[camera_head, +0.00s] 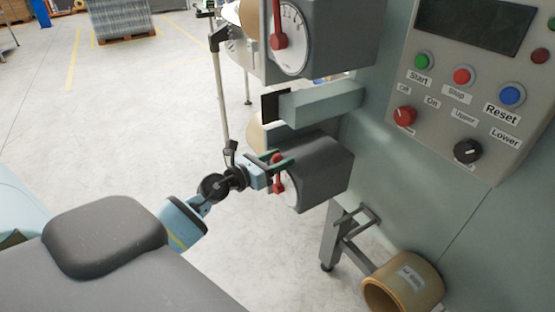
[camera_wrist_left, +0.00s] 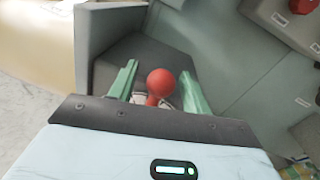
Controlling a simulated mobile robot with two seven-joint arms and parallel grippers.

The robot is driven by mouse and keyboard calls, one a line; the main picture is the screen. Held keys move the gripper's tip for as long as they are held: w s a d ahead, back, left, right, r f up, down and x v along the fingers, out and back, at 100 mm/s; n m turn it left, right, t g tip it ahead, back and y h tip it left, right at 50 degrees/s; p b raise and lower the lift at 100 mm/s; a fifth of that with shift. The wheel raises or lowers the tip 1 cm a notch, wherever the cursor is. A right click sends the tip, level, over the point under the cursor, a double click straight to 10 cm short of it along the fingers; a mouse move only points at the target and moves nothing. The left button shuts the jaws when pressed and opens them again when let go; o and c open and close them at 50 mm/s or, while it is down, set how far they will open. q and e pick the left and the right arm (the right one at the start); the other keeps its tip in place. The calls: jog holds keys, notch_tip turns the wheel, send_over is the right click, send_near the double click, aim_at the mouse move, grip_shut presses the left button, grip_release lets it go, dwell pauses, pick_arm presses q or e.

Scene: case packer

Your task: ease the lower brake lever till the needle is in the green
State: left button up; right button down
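The lower brake lever (camera_head: 278,186) is red with a ball knob. It sits in front of a white dial on the lower grey housing (camera_head: 322,170). My left gripper (camera_head: 279,168) is at this lever. In the left wrist view the red ball (camera_wrist_left: 160,81) stands between the two green fingers, with a gap on each side, so the gripper is open around it. The lower dial (camera_head: 292,190) is mostly hidden by the gripper and lever; I cannot read a needle or a green zone. My right gripper is not in view.
Above is an upper dial (camera_head: 293,50) with its own red lever (camera_head: 278,40). A grey-green bar (camera_head: 320,100) juts out between the housings. The control panel (camera_head: 440,115) with buttons and knobs is at right. A tan roll (camera_head: 403,284) lies low near the machine leg.

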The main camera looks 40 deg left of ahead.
pick_arm(q)
jog(key=v, duration=0.8)
jog(key=shift+b, duration=0.4)
jog(key=shift+w, duration=0.1)
dwell(0.5)
dwell(0.8)
